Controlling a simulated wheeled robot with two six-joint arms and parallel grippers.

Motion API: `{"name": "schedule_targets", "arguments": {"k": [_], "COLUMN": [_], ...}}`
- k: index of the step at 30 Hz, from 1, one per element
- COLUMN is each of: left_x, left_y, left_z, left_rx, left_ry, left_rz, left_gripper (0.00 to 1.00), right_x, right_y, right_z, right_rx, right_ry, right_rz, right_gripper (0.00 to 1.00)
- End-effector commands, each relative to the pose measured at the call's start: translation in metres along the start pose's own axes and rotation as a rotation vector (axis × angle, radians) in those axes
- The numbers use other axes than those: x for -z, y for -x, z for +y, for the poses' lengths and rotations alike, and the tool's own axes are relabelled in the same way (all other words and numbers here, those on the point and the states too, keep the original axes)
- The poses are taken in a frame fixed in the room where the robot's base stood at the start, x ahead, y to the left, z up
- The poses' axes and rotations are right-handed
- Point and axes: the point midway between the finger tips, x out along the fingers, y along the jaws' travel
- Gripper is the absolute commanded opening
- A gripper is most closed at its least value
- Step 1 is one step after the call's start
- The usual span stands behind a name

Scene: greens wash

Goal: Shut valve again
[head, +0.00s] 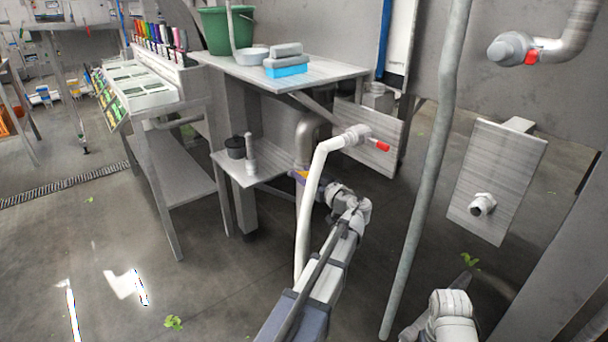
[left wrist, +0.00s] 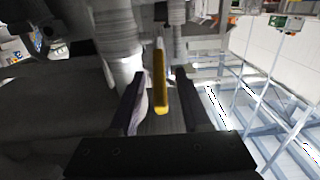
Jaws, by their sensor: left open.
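The yellow valve handle (left wrist: 161,85) stands between the two dark fingers of my left gripper (left wrist: 158,98) in the left wrist view. The fingers are open, with a gap visible on each side of the handle. In the head view the handle (head: 299,175) is a small yellow spot by the brown-grey pipe (head: 306,140), and my left gripper (head: 304,181) is at it, partly hidden by a white pipe. The valve body cannot be made out clearly. Part of my right arm shows at the lower right of the head view; its gripper does not show.
A white bent pipe (head: 312,200) with a red tip (head: 382,146) crosses in front of my left gripper. A grey upright pipe (head: 427,170) stands to the right. A shelf (head: 330,73) holds a green bucket (head: 226,30) and a blue sponge-like block (head: 287,71).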

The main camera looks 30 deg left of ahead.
Motion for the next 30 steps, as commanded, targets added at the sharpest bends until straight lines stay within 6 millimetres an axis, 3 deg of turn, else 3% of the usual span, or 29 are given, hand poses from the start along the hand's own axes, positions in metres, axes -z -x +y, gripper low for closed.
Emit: {"name": "schedule_targets", "arguments": {"k": [9,22,30], "left_x": [-0.0001,-0.0001,-0.0001], "left_y": [-0.0023,-0.0021,-0.002], "left_z": [0.0,0.0,0.0], "left_rx": [-0.001,-0.001,-0.001], "left_ry": [0.0,0.0,0.0], "left_rz": [0.0,0.0,0.0], "left_gripper": [0.47,0.0,0.0], "right_x": [0.0,0.0,0.0], "right_y": [0.0,0.0,0.0], "right_z": [0.0,0.0,0.0], "right_rx": [0.0,0.0,0.0], "right_ry": [0.0,0.0,0.0], "right_rz": [0.0,0.0,0.0], "right_gripper": [0.5,0.5,0.5]}}
